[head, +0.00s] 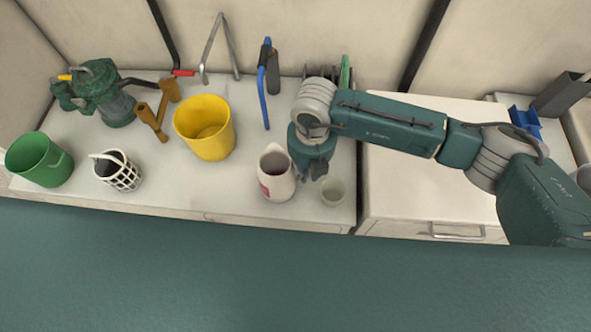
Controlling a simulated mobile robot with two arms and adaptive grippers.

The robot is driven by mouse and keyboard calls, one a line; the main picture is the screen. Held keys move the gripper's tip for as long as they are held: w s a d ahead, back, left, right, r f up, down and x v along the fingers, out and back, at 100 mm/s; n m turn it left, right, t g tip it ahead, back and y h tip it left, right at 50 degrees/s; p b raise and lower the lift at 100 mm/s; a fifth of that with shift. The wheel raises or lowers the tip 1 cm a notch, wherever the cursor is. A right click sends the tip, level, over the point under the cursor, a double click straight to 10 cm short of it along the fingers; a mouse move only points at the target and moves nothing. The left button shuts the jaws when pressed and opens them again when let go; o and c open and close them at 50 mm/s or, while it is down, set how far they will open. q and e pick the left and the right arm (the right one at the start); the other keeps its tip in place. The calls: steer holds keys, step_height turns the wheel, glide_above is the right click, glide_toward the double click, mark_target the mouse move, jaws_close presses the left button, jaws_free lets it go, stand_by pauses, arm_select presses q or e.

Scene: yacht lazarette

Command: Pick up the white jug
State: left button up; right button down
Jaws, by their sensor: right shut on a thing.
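The white jug (275,184) stands upright near the front edge of the white counter, with a reddish mark low on its left side. My right gripper (308,174) points down right beside the jug's right side and is shut on it. The jug's handle side and the exact contact are hidden behind the gripper. The jug appears to be at counter height; I cannot tell whether it is lifted. My left gripper is not in view.
A small pale cup (333,191) stands close to the right of my gripper. A yellow bucket (205,128), a white lattice holder (119,171) and a green bucket (38,159) stand to the left. A blue-handled tool (264,85) lies behind. The counter's front edge is near.

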steer(key=shift+r, duration=0.2)
step_height(320, 180, up, 19)
steer(key=b, duration=0.3)
steer(key=shift+r, duration=0.2)
stand_by(0.7)
steer(key=shift+r, duration=0.1)
stand_by(0.4)
